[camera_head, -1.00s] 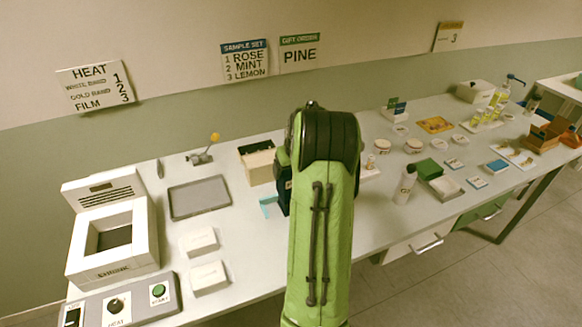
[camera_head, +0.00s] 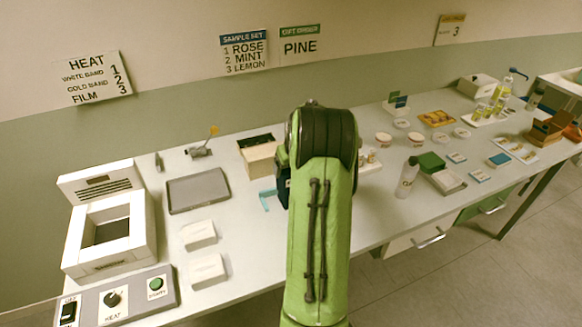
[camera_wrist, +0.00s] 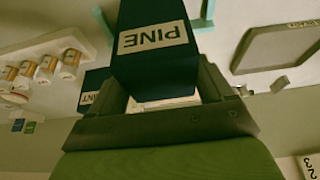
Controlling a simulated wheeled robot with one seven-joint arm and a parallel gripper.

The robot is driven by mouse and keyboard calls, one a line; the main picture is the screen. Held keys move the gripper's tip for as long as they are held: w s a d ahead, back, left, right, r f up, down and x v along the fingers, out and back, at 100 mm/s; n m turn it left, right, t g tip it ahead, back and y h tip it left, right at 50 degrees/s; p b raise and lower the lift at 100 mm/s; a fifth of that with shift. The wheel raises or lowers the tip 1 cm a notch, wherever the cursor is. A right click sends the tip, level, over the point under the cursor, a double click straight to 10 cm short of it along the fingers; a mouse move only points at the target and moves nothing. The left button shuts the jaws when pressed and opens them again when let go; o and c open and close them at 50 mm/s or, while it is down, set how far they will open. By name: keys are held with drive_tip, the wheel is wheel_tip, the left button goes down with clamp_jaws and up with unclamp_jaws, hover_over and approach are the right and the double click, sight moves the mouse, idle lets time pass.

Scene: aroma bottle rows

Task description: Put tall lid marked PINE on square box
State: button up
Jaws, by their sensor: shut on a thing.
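The tall dark blue lid (camera_wrist: 155,65) bears a pale PINE label, upside down in the wrist view. My gripper (camera_wrist: 163,90) is shut on it, with a grey finger on each side. A second dark blue piece (camera_wrist: 93,88), its label partly hidden and ending in INT, stands left of my gripper. In the head view my arm hides the gripper and most of what it holds. A dark blue edge (camera_head: 284,188) shows just left of the arm; I cannot tell which piece it is. I cannot clearly identify the square box in either view.
A light blue bracket (camera_head: 267,198) lies left of the arm. An open beige box (camera_head: 262,162), a grey tray (camera_head: 198,191), two white blocks (camera_head: 199,235) and a white heating unit (camera_head: 140,230) stand farther left. A white bottle (camera_head: 407,180) and several small items crowd the right.

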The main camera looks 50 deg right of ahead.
drive_tip(key=shift+f+b, duration=1.15)
drive_tip(key=shift+f, duration=0.25)
idle(0.8)
drive_tip(key=o, duration=0.9)
drive_tip(key=shift+r+p, duration=3.45)
drive_tip(key=shift+r, duration=1.15)
drive_tip(key=shift+a, duration=0.1)
